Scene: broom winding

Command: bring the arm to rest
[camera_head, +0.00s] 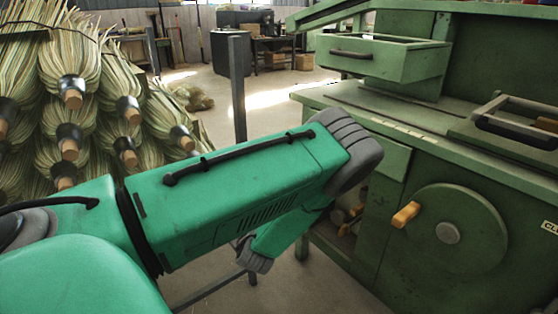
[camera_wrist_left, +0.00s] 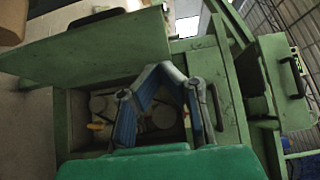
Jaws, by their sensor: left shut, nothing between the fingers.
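My left arm (camera_head: 245,195) is teal with dark grey joints. It comes in from the left in the head view and reaches across the middle, bent at a grey joint in front of the green machine. Its gripper is not visible there. In the left wrist view my left gripper (camera_wrist_left: 160,72) shows its grey fingers and blue pads. It is shut and empty, in front of an open recess (camera_wrist_left: 85,105) of a green cabinet. My right gripper is in neither view.
The green machine (camera_head: 400,160) fills the right side, with a drawer (camera_head: 383,58), a wheel (camera_head: 450,255) with an orange handle (camera_head: 405,214), and a worktop. Bundled brooms (camera_head: 70,60) are stacked at left. A grey post (camera_head: 238,85) stands behind my arm. Open floor lies beyond.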

